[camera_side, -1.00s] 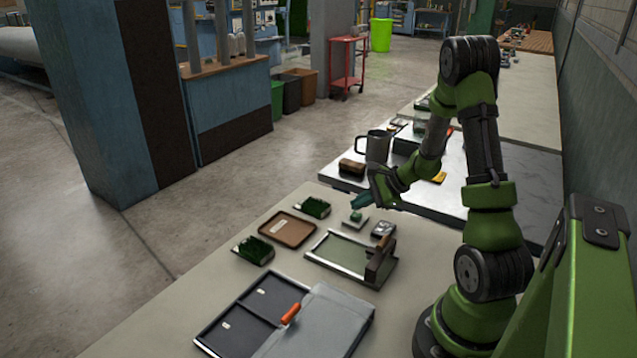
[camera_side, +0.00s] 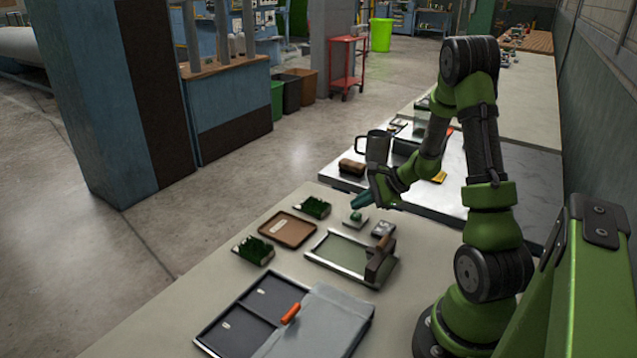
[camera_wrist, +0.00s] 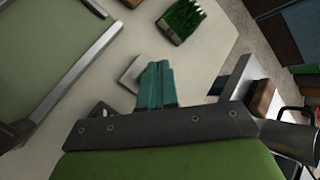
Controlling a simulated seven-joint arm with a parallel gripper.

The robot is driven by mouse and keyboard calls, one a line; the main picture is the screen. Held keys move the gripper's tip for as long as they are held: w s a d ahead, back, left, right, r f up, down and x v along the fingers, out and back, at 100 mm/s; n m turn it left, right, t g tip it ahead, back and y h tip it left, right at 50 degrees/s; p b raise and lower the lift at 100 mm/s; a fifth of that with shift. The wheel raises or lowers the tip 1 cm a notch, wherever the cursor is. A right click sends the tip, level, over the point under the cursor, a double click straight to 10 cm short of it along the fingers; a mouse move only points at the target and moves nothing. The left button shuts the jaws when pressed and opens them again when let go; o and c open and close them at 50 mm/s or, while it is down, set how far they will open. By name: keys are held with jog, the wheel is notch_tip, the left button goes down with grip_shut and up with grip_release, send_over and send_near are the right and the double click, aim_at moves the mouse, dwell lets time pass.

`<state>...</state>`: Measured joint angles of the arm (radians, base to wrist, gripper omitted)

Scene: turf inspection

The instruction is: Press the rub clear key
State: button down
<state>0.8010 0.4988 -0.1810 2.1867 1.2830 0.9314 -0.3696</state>
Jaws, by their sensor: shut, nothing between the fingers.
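A small pale plate with a green button on top (camera_side: 356,217), which I take to be the rub clear key, lies on the near bench. My gripper (camera_side: 356,201) has its teal fingers shut with nothing between them. In the side view the fingertips are just above the button, and a small gap seems to remain. In the wrist view the shut fingers (camera_wrist: 156,72) cover the button, and only part of the pale plate (camera_wrist: 132,73) shows at their left. Whether the tips touch the button cannot be told there.
A small grey device (camera_side: 383,229) and a framed tray with an upright brown handle (camera_side: 352,250) lie close by. Two turf samples (camera_side: 315,207) (camera_side: 254,250) and a brown tray (camera_side: 288,229) are to the left. A dark mug (camera_side: 377,147) stands behind my gripper.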

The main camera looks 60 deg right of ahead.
aim_at(360, 216)
jog(key=shift+f, duration=0.1)
dwell(0.5)
jog(key=shift+f, duration=0.35)
jog(key=shift+f, duration=0.5)
dwell(0.6)
jog(key=shift+r, duration=0.95)
jog(key=shift+r, duration=0.1)
jog(key=shift+r, duration=2.4)
